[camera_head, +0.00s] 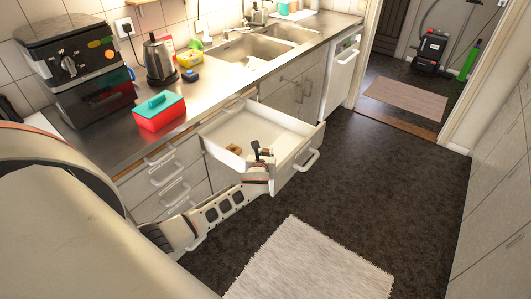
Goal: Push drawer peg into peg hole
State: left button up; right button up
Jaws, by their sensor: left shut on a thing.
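An open white drawer (291,148) stands out from the grey cabinets below the counter. A small brown wooden piece (234,149) lies inside it on the drawer floor; a peg hole in it cannot be made out. My left gripper (262,153) is at the near front part of the drawer, a little right of the wooden piece and apart from it. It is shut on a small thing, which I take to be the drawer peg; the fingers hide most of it. My right gripper is not in view.
The drawer's front with its white handle (308,161) juts over the dark floor. A red box with a teal lid (159,111), a kettle (159,61) and a black appliance (75,62) stand on the counter. A light rug (308,262) lies on the floor, which is clear to the right.

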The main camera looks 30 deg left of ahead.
pick_arm(q)
jog(key=shift+f, duration=0.25)
jog(key=o, duration=1)
jog(key=shift+s, duration=0.1)
jog(key=v, duration=1.2)
jog(key=shift+d+r, duration=0.1)
